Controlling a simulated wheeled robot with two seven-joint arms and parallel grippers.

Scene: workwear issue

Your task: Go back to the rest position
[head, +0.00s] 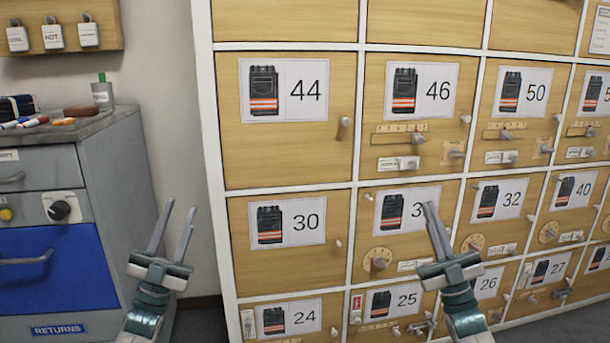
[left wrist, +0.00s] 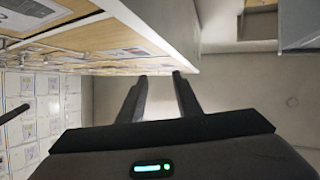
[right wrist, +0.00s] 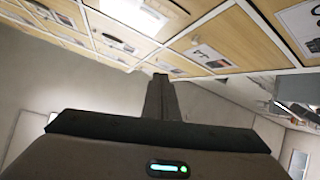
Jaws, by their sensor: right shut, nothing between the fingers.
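My left gripper (head: 179,210) is raised in front of the gap between the grey cabinet and the locker wall. Its two fingers stand apart with nothing between them; the left wrist view also shows the fingers (left wrist: 160,78) apart and empty. My right gripper (head: 431,206) is raised in front of the locker wall and covers part of the number on one door. Its fingers are together and empty, as the right wrist view (right wrist: 161,78) also shows. I cannot tell how far either gripper is from the doors.
The locker wall (head: 239,160) has numbered wooden doors with knobs, latches and dials, all seemingly shut. At left a grey cabinet (head: 115,150) with a blue RETURNS drawer (head: 60,275) bears markers and a bottle (head: 103,93). Padlocks (head: 52,36) hang on a board above.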

